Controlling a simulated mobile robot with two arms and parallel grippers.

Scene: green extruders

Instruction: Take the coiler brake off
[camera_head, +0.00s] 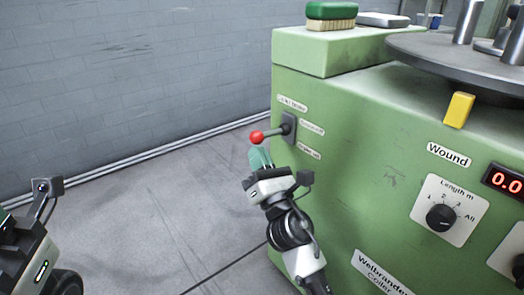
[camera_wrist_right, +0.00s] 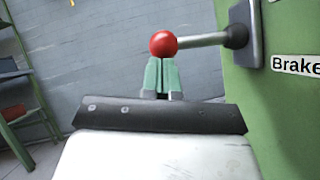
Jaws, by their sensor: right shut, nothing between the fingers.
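The coiler brake lever is a grey rod with a red ball knob (camera_head: 257,137) on a dark plate (camera_head: 289,128) on the left face of the green coiler (camera_head: 345,150). In the right wrist view the red knob (camera_wrist_right: 163,44) is at the rod's left end, with a "Brake" label (camera_wrist_right: 296,66) beside the plate. My right gripper (camera_head: 260,158) is shut with green fingertips just below the knob. In the wrist view its fingertips (camera_wrist_right: 161,75) reach up to the knob's underside; I cannot tell if they touch. Of my left arm, a part shows at lower left.
On the coiler are a round grey turntable (camera_head: 470,62) with metal posts, a yellow block (camera_head: 458,109), a green brush (camera_head: 331,15), a "Length m" dial (camera_head: 441,217) and a red display (camera_head: 506,182). The floor (camera_head: 150,215) left of it is clear. A green shelf (camera_wrist_right: 22,95) stands behind.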

